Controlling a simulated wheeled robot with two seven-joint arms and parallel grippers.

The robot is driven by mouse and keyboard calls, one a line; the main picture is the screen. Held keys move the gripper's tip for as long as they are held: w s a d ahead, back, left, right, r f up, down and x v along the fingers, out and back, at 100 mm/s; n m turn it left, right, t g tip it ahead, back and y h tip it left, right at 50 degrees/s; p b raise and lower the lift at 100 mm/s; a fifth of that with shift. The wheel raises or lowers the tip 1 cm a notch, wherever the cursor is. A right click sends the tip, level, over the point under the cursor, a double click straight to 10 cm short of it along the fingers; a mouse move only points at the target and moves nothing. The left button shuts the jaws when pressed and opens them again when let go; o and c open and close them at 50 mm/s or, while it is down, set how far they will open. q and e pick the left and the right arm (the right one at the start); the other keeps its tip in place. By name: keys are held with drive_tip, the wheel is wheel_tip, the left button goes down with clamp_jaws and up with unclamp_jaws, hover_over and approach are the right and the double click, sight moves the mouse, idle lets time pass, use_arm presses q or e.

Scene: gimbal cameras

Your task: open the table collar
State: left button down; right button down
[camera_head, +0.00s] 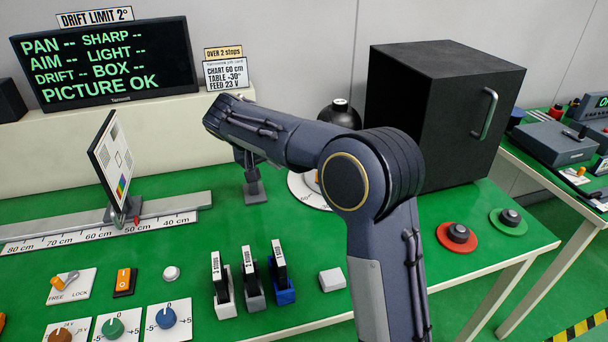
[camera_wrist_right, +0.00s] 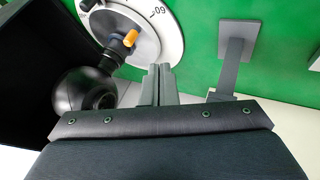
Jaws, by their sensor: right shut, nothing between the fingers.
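The turntable is a white disc with a printed scale (camera_wrist_right: 172,38) in the right wrist view. A dark collar on a post sits over it, with an orange lever (camera_wrist_right: 131,38). Whether the collar is open or closed I cannot tell. In the head view only part of the disc (camera_head: 300,191) shows, mostly behind my right arm. My right gripper (camera_wrist_right: 158,73) is shut and empty, its fingertips appearing just beside the disc's lower edge and right of the lever, apart from it. The right fingers are hidden by the arm in the head view. My left gripper is not in view.
A black ball (camera_head: 340,115) stands behind the disc, beside a large black box (camera_head: 440,110). A grey post on a square base (camera_wrist_right: 240,38) stands close to the right gripper. A chart plate (camera_head: 112,165) on a rail is at left. Switches and knobs line the front.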

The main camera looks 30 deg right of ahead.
drive_tip(key=b+x, duration=0.1)
drive_tip(key=x, duration=0.8)
drive_tip(key=shift+d+f, duration=0.2)
drive_tip(key=shift+f, duration=0.15)
drive_tip(key=shift+s+d, duration=0.2)
drive_tip(key=shift+d, duration=0.8)
drive_tip(key=shift+s+d, duration=0.2)
drive_tip(key=shift+d, duration=0.75)
drive_tip(key=shift+s+d+f, duration=0.1)
drive_tip(key=shift+s, duration=0.05)
drive_tip(key=shift+s+n+b, duration=0.25)
drive_tip(key=shift+n+b, duration=0.1)
drive_tip(key=shift+n, duration=0.05)
